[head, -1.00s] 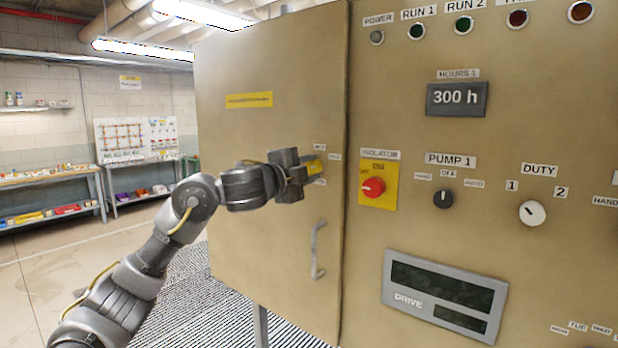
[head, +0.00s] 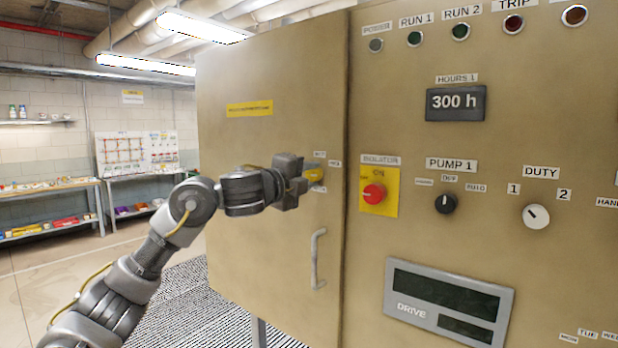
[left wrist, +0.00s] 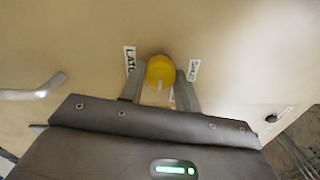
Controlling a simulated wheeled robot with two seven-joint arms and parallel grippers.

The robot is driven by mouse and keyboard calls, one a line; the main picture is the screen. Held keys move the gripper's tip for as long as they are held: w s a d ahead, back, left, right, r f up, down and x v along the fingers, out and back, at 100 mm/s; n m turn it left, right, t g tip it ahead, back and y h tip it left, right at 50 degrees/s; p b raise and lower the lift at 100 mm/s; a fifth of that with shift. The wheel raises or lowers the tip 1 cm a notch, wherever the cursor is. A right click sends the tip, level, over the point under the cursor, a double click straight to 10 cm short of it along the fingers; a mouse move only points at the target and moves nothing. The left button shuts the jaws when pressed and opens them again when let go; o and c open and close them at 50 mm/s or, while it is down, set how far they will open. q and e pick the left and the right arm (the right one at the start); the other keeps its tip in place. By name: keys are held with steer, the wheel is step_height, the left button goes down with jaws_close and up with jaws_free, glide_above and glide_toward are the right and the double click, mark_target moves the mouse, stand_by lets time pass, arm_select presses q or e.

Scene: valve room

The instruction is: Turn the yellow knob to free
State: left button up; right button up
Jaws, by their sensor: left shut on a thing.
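The yellow knob (head: 314,175) sits on the tan cabinet door (head: 270,130), among small white labels too small to read in the head view. It shows as a round yellow cap with a pale pointer line in the left wrist view (left wrist: 161,71). My left gripper (head: 305,178) faces the door with its fingers on both sides of the knob, shut on it. Its fingers (left wrist: 161,84) also show in the left wrist view, between two labels; the left label seems to read "LATCH". Part of the knob is hidden by the gripper in the head view. My right gripper is not in view.
A door handle (head: 318,258) sticks out below the knob. To the right, the panel carries a red isolator knob (head: 373,194), a black pump selector (head: 444,203), a white duty knob (head: 535,215) and a drive display (head: 447,303). Shelves and benches stand far left.

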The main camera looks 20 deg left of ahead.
arm_select(q)
steer(key=o, duration=1)
steer(key=b+v, duration=0.3)
steer(key=v, duration=0.7)
steer(key=shift+s+f+b, duration=0.1)
steer(key=shift+s+b, duration=0.3)
